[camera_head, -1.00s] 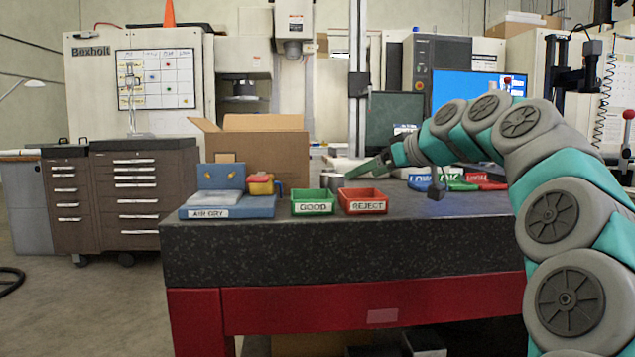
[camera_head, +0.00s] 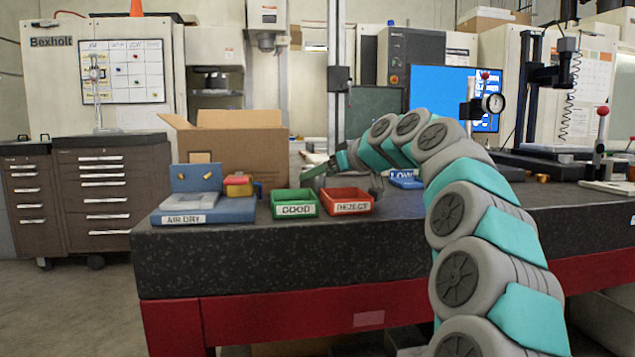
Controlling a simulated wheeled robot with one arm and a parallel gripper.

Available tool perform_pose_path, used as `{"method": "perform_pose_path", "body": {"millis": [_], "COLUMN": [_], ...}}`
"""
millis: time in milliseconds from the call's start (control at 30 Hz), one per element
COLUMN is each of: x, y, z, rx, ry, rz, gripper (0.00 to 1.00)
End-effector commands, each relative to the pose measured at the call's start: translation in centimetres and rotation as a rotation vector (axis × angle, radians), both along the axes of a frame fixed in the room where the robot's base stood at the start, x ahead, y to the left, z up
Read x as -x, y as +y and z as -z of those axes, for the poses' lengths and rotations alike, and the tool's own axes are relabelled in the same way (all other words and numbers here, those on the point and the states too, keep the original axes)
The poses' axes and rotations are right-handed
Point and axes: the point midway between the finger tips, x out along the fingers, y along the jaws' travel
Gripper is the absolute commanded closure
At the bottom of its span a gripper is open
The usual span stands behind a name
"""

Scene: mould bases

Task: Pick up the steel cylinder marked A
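I cannot make out a steel cylinder marked A in this view. My arm reaches over the granite table (camera_head: 240,262) from the right. Its far end, with my gripper (camera_head: 313,170), is small and dark behind the green and red bins. I cannot tell whether its fingers are open or shut, or whether they hold anything. My arm hides part of the table's middle and right.
A green GOOD bin (camera_head: 295,210) and a red REJECT bin (camera_head: 351,208) stand near the front edge. A blue AIR DRY stand (camera_head: 230,212) is left of them. A cardboard box (camera_head: 245,150) is behind. A dial gauge (camera_head: 494,103) stands at the right.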

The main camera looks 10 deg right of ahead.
Motion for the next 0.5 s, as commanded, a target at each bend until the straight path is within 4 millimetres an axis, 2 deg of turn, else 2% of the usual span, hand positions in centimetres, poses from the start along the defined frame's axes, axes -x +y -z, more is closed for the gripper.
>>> {"method": "perform_pose_path", "body": {"millis": [167,500], "x": [-0.03,-0.04], "y": [0.01,0.00], "z": [0.03,0.06], "rx": [0.000,0.000], "ry": [0.000,0.000], "rz": [0.000,0.000], "gripper": [0.16,0.53]}}
